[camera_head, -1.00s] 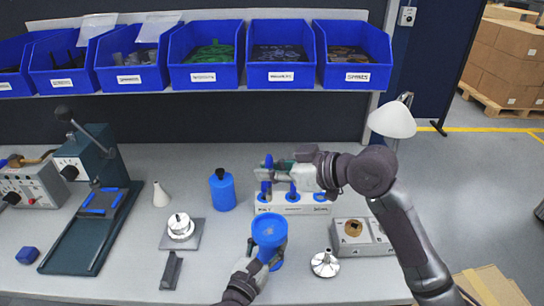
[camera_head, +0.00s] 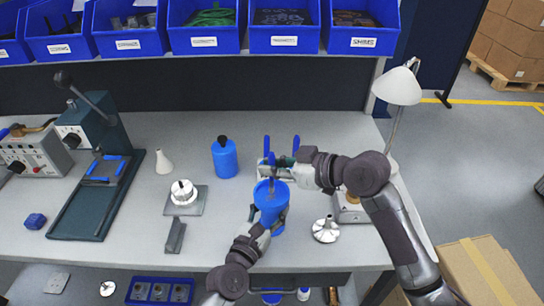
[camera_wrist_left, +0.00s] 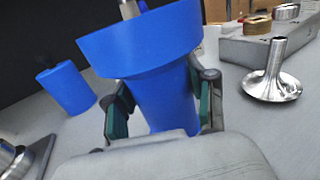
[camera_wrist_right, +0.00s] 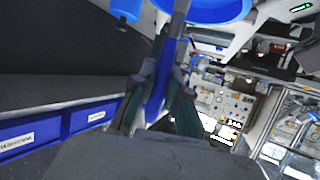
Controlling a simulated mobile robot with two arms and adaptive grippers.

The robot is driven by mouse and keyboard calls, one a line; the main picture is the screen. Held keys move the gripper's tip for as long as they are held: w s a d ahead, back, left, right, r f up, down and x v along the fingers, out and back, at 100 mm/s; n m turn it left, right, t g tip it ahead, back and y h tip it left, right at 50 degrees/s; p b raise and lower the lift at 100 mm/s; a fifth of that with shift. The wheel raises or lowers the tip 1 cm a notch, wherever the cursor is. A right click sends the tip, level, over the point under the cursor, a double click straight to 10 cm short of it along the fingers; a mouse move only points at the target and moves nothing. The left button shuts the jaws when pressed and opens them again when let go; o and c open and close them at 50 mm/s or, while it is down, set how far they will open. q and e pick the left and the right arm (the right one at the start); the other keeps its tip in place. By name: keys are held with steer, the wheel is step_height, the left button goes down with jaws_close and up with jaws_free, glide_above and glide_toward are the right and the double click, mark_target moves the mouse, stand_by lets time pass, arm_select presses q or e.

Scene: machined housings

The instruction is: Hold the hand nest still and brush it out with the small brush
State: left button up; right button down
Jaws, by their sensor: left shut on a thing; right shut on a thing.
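The hand nest (camera_head: 272,202) is a blue cup with a wide rim. It stands roughly upright near the bench's front middle; whether its foot touches the bench is unclear. My left gripper (camera_head: 269,215) is shut around its body below the rim, and the left wrist view shows the nest (camera_wrist_left: 140,55) between both fingers. My right gripper (camera_head: 273,172) is shut on the small brush (camera_head: 267,146), gripping its blue handle, which also shows in the right wrist view (camera_wrist_right: 160,78). The brush is over the nest; its lower end is inside or just above the rim, and its bristles are hidden.
A silver funnel-shaped part (camera_head: 325,231) stands close right of the nest. A blue bottle (camera_head: 225,160) is behind left, with a round metal part on a grey plate (camera_head: 184,198) nearer. Another upright blue piece (camera_head: 296,144) shows behind my right gripper. Blue bins (camera_head: 204,27) line the shelf.

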steer(key=shift+s+r, duration=0.2)
steer(key=shift+s, duration=1.3)
steer(key=shift+w, duration=1.95)
step_height(320, 180, up, 7)
steer(key=shift+f, duration=3.65)
steer(key=shift+s+f, duration=0.25)
steer(key=shift+s, duration=1.75)
steer(key=shift+w, duration=2.05)
step_height(320, 180, up, 8)
